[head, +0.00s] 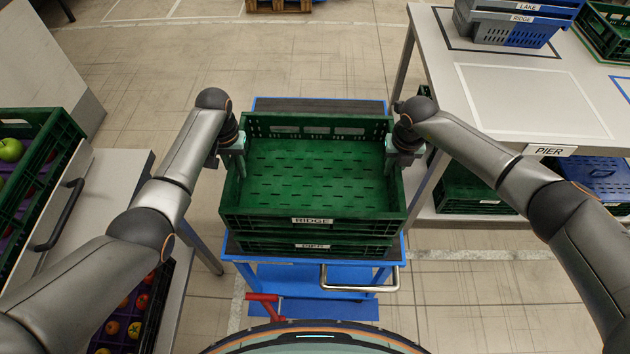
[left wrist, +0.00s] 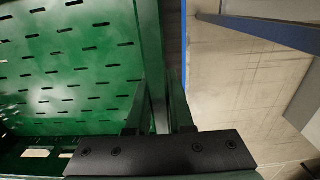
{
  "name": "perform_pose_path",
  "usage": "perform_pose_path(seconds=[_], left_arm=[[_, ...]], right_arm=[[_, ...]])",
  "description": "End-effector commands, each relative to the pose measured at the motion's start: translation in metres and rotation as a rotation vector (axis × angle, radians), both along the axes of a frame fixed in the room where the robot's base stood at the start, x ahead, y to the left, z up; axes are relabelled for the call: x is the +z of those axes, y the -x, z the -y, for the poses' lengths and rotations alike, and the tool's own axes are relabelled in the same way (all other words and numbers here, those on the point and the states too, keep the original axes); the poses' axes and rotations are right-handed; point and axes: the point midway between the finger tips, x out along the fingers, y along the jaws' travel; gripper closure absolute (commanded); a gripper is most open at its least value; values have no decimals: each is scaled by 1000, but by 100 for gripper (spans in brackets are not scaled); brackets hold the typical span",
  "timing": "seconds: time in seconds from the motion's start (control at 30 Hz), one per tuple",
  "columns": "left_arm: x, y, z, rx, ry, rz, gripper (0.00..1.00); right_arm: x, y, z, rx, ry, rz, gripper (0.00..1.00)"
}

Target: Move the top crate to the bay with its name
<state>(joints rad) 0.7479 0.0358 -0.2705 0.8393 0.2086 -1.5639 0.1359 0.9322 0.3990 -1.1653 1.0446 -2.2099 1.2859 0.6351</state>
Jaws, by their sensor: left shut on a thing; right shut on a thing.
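The top crate (head: 310,222) is green, empty and labelled RIDGE on its front. It sits on another green crate (head: 310,247), whose label I cannot read for sure, on a blue cart (head: 240,250). My left gripper (head: 234,165) is shut on the top crate's left wall, which also shows between the fingers in the left wrist view (left wrist: 152,60). My right gripper (head: 402,158) is shut on its right wall. On the table at the right, blue crates labelled LAKE and RIDGE (head: 505,30) stand stacked inside a dark outline.
The right-hand table (head: 500,105) has an empty white-outlined bay and a PIER sign (head: 550,150) on its front edge. A green crate (head: 610,38) stands at its far right. More crates sit below it. A fruit crate (head: 40,160) is on the left counter.

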Motion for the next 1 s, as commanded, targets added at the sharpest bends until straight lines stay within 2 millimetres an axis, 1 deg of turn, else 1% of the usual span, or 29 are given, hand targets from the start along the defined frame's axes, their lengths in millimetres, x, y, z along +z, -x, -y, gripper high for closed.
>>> perform_pose_path(seconds=[0.77, 0.87, 1.0], left_arm=[[1, 0, 0, -1, 0, 1, 100], [3, 1, 0, -1, 0, 1, 100], [11, 3, 1, -1, 1, 3, 100]], right_arm=[[2, -1, -1, 1, -3, 3, 100], [4, 0, -1, 1, -3, 4, 100], [12, 2, -1, 2, -4, 5, 100]])
